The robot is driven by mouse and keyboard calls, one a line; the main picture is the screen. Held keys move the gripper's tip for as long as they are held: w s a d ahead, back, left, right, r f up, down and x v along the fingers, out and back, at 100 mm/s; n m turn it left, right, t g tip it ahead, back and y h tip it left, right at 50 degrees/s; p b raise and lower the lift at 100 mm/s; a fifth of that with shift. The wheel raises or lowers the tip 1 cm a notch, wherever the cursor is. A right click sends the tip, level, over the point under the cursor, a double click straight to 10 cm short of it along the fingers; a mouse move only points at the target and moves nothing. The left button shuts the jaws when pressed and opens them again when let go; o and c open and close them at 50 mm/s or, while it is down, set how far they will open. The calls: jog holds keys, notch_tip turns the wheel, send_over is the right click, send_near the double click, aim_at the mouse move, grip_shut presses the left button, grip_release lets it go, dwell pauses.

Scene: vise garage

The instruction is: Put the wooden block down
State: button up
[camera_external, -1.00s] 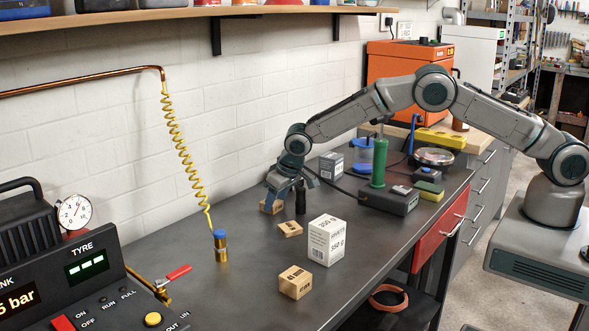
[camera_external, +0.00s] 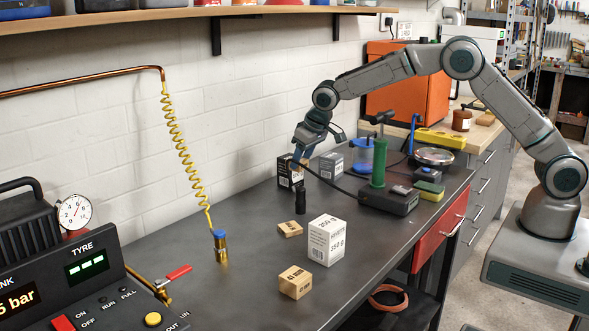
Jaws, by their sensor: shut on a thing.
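My gripper (camera_external: 301,160) hangs over the far half of the dark workbench, pointing down, in front of a dark box with a white label. It is shut on the wooden block (camera_external: 298,172), which is small and largely hidden by the fingers and the clutter around it. The block is held clear of the bench top, close above a small black cylinder (camera_external: 300,203). I cannot tell the exact gap between them. Two other tan blocks rest on the bench: a flat one (camera_external: 290,229) and a cube-like one (camera_external: 295,282) nearer the front.
A white box (camera_external: 327,240) stands near the bench's middle. The dark box (camera_external: 284,172) and a grey box (camera_external: 331,166) stand behind. A green pump on a dark base (camera_external: 388,200) is to the right. A brass fitting (camera_external: 221,246) stands left. Bare bench lies between.

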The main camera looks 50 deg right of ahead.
jog(key=shift+s+d+r, duration=0.15)
jog(key=shift+d+r, duration=0.1)
jog(key=shift+d, duration=0.25)
jog(key=shift+s+r, duration=0.1)
jog(key=shift+s, duration=0.25)
jog(key=s+a+b, duration=0.3)
jog(key=s, duration=0.6)
jog(key=shift+m, duration=0.4)
jog(key=f, duration=0.4)
jog(key=f+p, duration=0.1)
jog(key=f, duration=0.1)
jog(key=shift+s+f, duration=0.1)
jog(key=shift+s, duration=0.2)
jog(key=shift+f, duration=2.15)
jog(key=shift+f, duration=0.2)
jog(key=o, duration=1)
jog(key=shift+c, duration=0.2)
jog(key=shift+r, duration=0.1)
